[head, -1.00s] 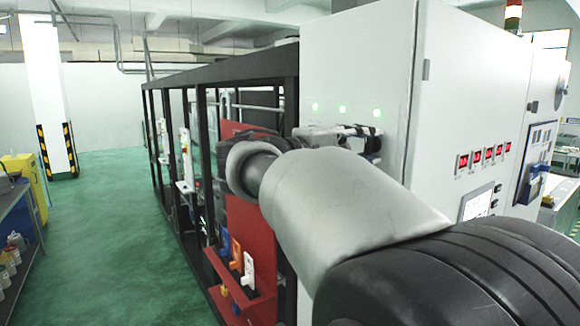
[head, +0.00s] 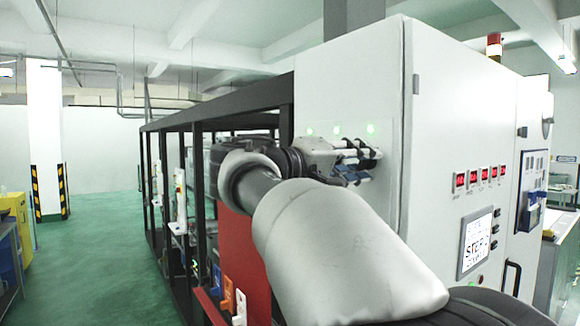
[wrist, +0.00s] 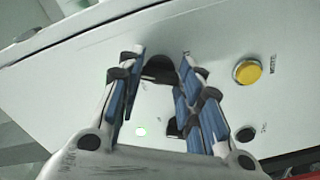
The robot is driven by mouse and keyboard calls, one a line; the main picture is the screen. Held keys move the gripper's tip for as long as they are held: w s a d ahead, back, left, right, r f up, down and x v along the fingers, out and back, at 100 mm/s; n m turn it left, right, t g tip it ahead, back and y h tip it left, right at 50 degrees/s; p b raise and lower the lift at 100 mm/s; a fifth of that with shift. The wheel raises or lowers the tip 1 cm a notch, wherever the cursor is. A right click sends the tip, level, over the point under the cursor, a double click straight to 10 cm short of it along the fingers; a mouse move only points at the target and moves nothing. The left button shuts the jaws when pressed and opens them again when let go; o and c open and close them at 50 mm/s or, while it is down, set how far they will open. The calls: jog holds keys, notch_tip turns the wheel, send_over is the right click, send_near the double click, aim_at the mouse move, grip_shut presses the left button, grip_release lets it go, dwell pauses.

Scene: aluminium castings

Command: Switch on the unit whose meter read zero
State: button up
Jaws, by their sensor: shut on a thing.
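The white cabinet (head: 350,80) fills the middle of the head view. Three green lamps, one of them here (head: 337,130), glow in a row on its front face. My gripper (head: 374,160) is at that face, just below the lamps. In the wrist view my gripper (wrist: 162,58) has its blue-padded fingers on both sides of a black knob (wrist: 160,70) on the panel, and is shut on it. Red-lit meters (head: 473,178) sit in a row on the cabinet's right face; their digits are too small to read. A green lamp (wrist: 141,131) shows between the fingers.
On the panel are a yellow button (wrist: 247,71) and a small black knob (wrist: 245,134), right of the fingers. A screen (head: 476,242) is below the meters. A black frame (head: 220,107) with equipment adjoins the cabinet. The green floor (head: 100,260) at left is open.

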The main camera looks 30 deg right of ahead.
jog(key=o, duration=1.1)
jog(key=shift+c, duration=0.2)
jog(key=s+a, duration=0.1)
jog(key=a, duration=1.1)
